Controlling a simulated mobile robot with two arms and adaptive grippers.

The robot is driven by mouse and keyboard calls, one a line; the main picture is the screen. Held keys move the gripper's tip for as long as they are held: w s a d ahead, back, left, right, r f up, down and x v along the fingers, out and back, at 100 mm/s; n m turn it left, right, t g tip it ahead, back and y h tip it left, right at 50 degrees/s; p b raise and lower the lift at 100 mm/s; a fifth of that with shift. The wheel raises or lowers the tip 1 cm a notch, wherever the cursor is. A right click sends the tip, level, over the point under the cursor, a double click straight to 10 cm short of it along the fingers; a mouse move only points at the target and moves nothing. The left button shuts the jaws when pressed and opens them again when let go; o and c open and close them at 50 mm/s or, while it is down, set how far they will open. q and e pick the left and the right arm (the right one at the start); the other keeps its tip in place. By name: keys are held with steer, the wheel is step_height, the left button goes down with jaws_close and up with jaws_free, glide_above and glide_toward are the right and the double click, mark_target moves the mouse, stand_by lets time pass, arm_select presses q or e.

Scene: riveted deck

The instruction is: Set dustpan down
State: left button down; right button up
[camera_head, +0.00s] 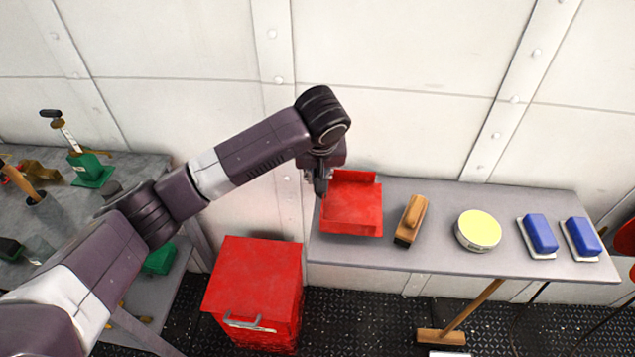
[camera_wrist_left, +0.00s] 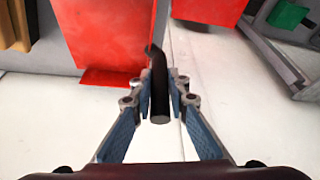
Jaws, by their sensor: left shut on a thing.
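The red dustpan (camera_head: 352,208) is at the left end of the grey shelf (camera_head: 450,255); I cannot tell whether its underside touches the top. My left gripper (camera_head: 320,184) is at its left side, pointing down. In the left wrist view the red pan (camera_wrist_left: 105,38) is at the upper left, and its black handle (camera_wrist_left: 159,85) lies between the fingers of my left gripper (camera_wrist_left: 160,105). The gripper is shut on that handle. My right gripper is in neither view.
A wooden brush (camera_head: 412,220), a yellow-topped round tin (camera_head: 478,230) and two blue-backed erasers (camera_head: 540,233) (camera_head: 581,237) stand right of the dustpan. A red lidded bin (camera_head: 255,280) is on the floor at lower left. A cluttered grey table (camera_head: 60,225) is further left.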

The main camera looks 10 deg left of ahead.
mark_target(317, 194)
arm_select(q)
steer(key=shift+f, duration=1.65)
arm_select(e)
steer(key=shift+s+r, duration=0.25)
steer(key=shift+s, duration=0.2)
arm_select(q)
steer(key=shift+f, duration=0.1)
steer(key=c, duration=1.8)
jaws_free()
steer(key=shift+c, duration=0.2)
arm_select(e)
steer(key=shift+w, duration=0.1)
arm_select(q)
steer(key=shift+s+r, duration=0.15)
steer(key=shift+r, duration=0.3)
steer(key=b+v, duration=0.1)
steer(key=v, duration=1)
steer(key=shift+r, duration=0.15)
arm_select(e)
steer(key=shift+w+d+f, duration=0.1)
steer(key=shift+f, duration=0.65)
